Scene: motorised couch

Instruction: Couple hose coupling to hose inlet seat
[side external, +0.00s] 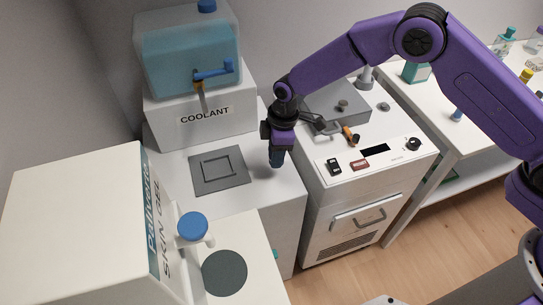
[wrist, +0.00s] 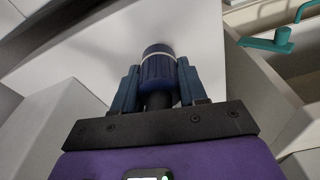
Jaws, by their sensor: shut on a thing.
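My gripper (side external: 278,154) is above the right part of the white counter. In the wrist view my gripper (wrist: 158,88) is shut on a blue ribbed cylinder with a pale ring, the hose coupling (wrist: 158,66). The coupling points away from my wrist, between the two dark blue fingers. In the side view the fingers and coupling blend together. I cannot pick out the hose inlet seat for certain. A teal fitting with a lever (wrist: 265,43) shows at the upper right of the wrist view, apart from the coupling.
A coolant tank (side external: 190,62) with a blue-handled tap stands behind a grey square plate (side external: 219,171). A white machine (side external: 350,212) with knobs and a drawer stands right of the counter. A skin gel box (side external: 75,230) and blue-topped dispenser (side external: 192,226) are at front left.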

